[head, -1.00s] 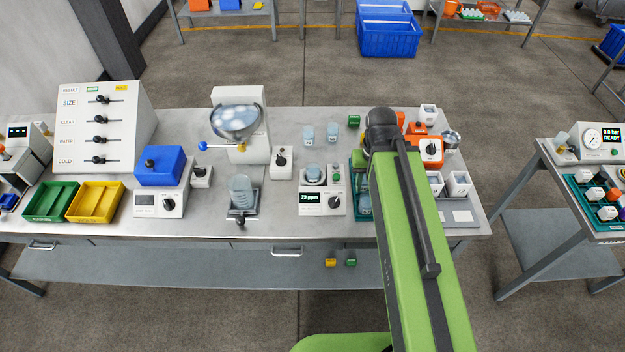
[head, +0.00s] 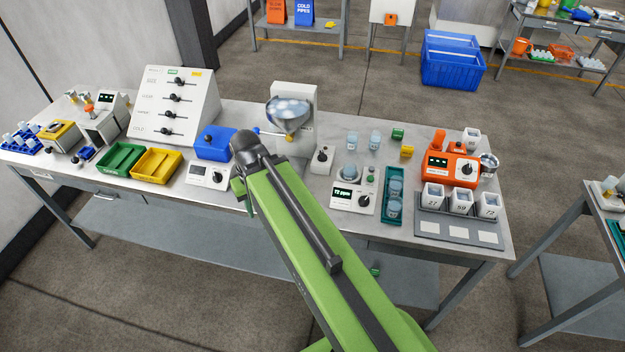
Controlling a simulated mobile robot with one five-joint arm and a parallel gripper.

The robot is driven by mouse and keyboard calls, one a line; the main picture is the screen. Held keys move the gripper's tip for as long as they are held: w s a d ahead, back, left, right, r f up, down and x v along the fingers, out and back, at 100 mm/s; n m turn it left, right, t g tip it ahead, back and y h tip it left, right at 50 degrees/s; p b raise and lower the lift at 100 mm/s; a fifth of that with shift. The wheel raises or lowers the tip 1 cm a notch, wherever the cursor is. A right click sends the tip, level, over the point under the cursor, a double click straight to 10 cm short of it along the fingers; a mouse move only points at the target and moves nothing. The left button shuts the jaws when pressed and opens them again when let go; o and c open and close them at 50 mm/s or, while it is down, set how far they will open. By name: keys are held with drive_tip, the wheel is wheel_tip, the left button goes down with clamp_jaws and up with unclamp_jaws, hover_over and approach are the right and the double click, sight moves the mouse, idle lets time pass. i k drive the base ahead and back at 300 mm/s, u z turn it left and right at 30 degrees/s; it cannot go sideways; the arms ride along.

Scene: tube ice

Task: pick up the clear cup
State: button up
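Several clear, bluish cups show on the bench. Two stand at the back, one (head: 352,139) to the left of the other (head: 375,140). One cup (head: 349,174) sits on the white ppm meter (head: 341,198). More cups (head: 395,188) stand in a teal rack (head: 388,221). I cannot tell which one is meant. The spot below the domed stand (head: 290,112), where another clear cup stood earlier, is covered by my green arm. My gripper is hidden behind the arm's dark far joint, near the blue box, so its fingers do not show.
A blue box (head: 215,143) and green (head: 120,158) and yellow (head: 157,163) trays lie to the left. An orange device (head: 451,166) and numbered white cups (head: 461,201) stand to the right. Small green (head: 398,134) and yellow (head: 407,152) cubes are at the back.

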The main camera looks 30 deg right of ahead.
sight(349, 169)
drive_tip(key=u, duration=1.55)
drive_tip(key=k, duration=1.1)
drive_tip(key=z, duration=0.65)
drive_tip(key=i, duration=1.05)
drive_tip(key=u, duration=0.1)
